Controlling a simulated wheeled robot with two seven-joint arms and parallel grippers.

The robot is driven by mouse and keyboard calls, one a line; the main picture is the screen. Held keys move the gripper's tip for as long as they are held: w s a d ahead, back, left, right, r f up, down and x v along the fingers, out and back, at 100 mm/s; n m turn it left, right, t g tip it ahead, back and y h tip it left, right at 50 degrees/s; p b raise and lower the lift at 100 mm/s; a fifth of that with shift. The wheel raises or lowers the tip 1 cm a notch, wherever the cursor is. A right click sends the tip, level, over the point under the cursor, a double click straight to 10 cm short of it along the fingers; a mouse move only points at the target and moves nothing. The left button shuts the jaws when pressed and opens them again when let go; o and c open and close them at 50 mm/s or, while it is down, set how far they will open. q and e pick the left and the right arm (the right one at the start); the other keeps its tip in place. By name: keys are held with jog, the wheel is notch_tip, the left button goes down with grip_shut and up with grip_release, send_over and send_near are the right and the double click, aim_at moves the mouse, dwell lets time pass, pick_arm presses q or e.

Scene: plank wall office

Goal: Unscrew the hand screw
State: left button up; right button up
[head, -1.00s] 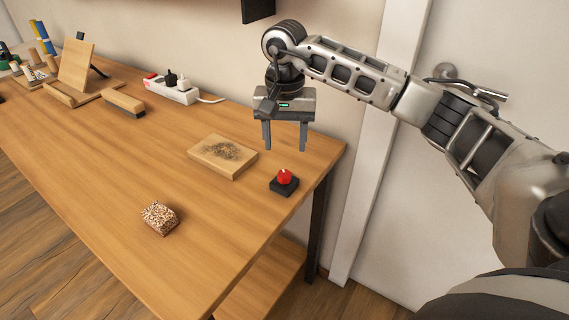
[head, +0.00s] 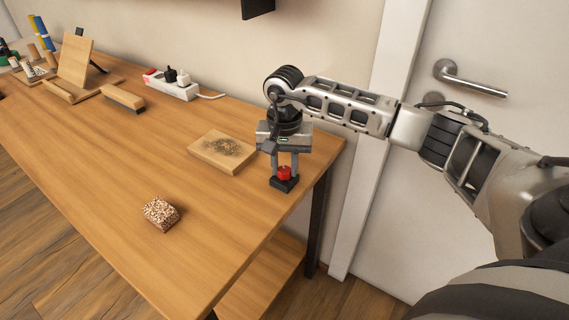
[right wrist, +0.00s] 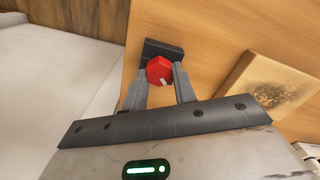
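The hand screw is a red knob (head: 284,173) on a small black base (head: 284,185), near the table's right end. My right gripper (head: 284,172) points down over it, with one grey finger on each side of the knob. The gap between the fingers is about as wide as the knob, and they appear to touch its sides. In the right wrist view the red knob (right wrist: 160,70) sits between the fingertips, with the black base (right wrist: 163,48) beyond it. The knob has a small pale mark. My left gripper is not in view.
A wooden block with a dark speckled patch (head: 222,152) lies just left of the gripper. A speckled brown block (head: 161,213) lies nearer the front edge. A brush (head: 123,98) and a power strip (head: 172,85) are farther back. The table front (head: 150,270) is clear.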

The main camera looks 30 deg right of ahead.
grip_shut()
jog(key=shift+w+f+n+b, duration=0.1)
jog(key=shift+f+n+b, duration=0.05)
jog(key=shift+n+b, duration=1.1)
jog(key=shift+n, duration=0.85)
jog(key=shift+a+r+n, duration=0.1)
jog(key=shift+r+n, duration=0.1)
jog(key=shift+n, duration=0.2)
